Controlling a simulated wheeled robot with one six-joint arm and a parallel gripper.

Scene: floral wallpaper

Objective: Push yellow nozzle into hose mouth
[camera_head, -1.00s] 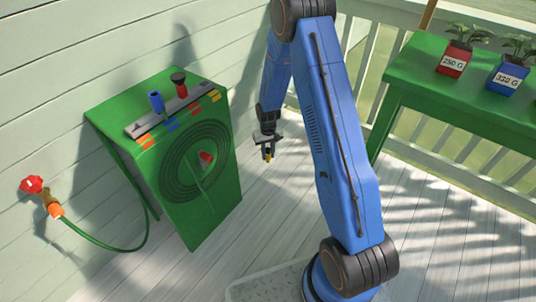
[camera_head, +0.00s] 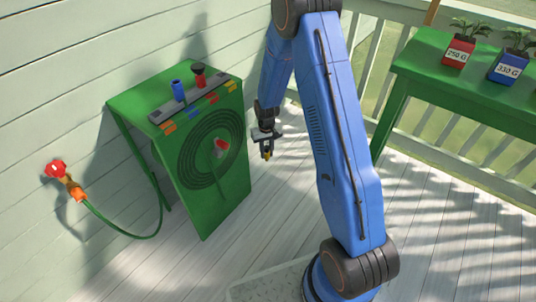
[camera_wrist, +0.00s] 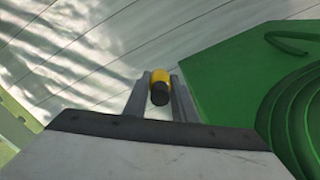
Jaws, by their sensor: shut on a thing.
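My gripper (camera_head: 266,150) is shut on the yellow nozzle and holds it in the air to the right of the green hose stand. The nozzle (camera_wrist: 160,80) shows in the wrist view between the two fingers, yellow with a dark end facing the camera. It is small in the head view (camera_head: 267,156). A coiled hose (camera_head: 190,165) hangs on the front of the green stand (camera_head: 215,205). A red piece (camera_head: 221,146) at the middle of the coil looks like the hose mouth. The nozzle and this red piece are apart.
A blue nozzle (camera_head: 177,89) and a dark-topped red nozzle (camera_head: 199,72) stand in a grey rack (camera_head: 160,112) on the stand. A red tap (camera_head: 55,169) with a hose is on the left wall. A green table (camera_head: 425,66) with potted plants is at right.

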